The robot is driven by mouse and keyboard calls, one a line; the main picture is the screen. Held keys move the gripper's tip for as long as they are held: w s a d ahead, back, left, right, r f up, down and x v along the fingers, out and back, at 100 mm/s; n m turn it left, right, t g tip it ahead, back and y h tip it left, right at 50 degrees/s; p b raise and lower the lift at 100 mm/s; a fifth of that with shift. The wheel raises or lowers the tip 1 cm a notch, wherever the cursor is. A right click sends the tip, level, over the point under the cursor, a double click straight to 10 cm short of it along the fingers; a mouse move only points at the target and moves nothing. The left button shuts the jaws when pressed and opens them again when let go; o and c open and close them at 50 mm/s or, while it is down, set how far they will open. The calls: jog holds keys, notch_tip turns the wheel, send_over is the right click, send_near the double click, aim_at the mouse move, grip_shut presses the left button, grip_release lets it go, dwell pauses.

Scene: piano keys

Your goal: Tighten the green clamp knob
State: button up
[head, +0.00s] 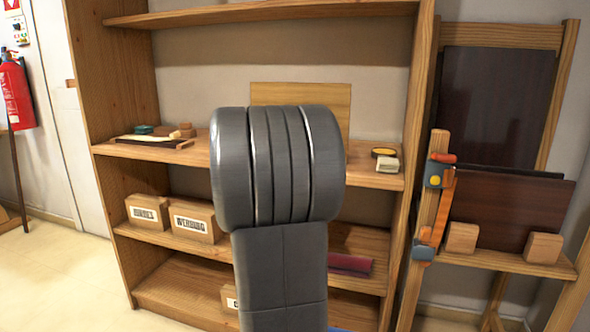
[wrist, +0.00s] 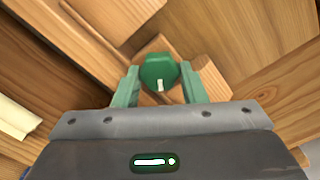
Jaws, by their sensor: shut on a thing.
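The green clamp knob (wrist: 159,70) shows in the wrist view, just above the middle. It is a faceted green knob with a short white mark that points down in the picture. My gripper (wrist: 158,80) has one green finger on each side of the knob and is shut on it. Wooden blocks and boards lie around and behind the knob. How the clamp's other parts sit is hidden. In the head view my grey arm covers the middle, and neither the knob nor my gripper can be seen there.
A wooden shelf unit (head: 115,155) holds labelled boxes (head: 195,219) and small items. A wooden rack (head: 430,205) with dark panels (head: 513,210) stands at the right. A fire extinguisher (head: 16,95) hangs at the left. A cream object (wrist: 16,118) lies left in the wrist view.

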jog(key=shift+f+m+b, duration=0.15)
jog(key=shift+m+b, duration=0.55)
jog(key=shift+m, duration=0.6)
jog(key=o, duration=1)
jog(key=shift+c, duration=0.2)
